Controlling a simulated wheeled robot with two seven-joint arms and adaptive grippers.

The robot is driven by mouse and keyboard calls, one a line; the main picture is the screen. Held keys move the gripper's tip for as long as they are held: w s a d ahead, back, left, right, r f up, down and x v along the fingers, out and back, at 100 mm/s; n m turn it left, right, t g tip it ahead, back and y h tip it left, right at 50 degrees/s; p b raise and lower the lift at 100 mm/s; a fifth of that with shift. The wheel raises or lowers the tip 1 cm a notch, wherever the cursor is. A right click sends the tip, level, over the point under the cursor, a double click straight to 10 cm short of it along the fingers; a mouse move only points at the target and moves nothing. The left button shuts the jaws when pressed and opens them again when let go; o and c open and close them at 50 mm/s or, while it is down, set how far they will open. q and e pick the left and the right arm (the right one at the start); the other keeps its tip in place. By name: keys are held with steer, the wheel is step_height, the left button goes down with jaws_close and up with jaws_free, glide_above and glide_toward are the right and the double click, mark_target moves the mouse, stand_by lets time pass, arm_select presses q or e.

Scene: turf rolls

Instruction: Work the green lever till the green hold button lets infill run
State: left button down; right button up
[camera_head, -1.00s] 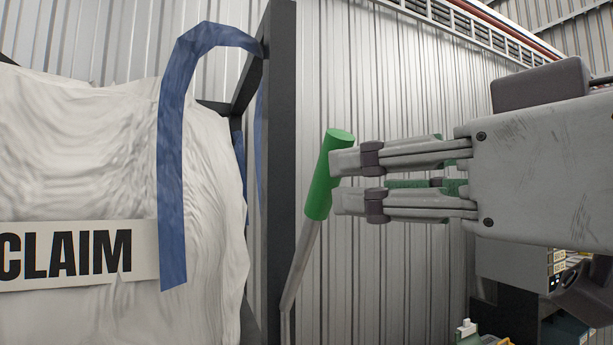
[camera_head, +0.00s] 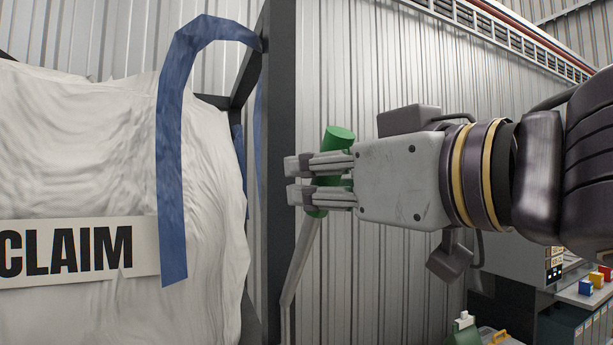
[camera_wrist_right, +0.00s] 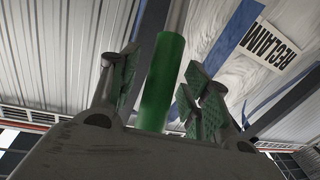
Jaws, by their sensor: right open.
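The green lever (camera_head: 338,136) has a thick green grip on a grey rod, which leans down and left beside a dark post. My right gripper (camera_head: 299,181) reaches in from the right, its fingers across the grip and their tips past its left side. The right wrist view shows the green grip (camera_wrist_right: 163,85) between the two parted, green-padded fingers, with a gap on at least the right side. The right gripper is open. I cannot pick out a green hold button. My left gripper is not in view.
A large white bag (camera_head: 80,150) with a blue strap (camera_head: 171,180) and a CLAIM label stands at left. The dark post (camera_head: 281,100) is close to the fingertips. A bench with small coloured blocks (camera_head: 597,279) is at lower right. Corrugated wall lies behind.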

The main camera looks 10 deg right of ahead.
jaws_close()
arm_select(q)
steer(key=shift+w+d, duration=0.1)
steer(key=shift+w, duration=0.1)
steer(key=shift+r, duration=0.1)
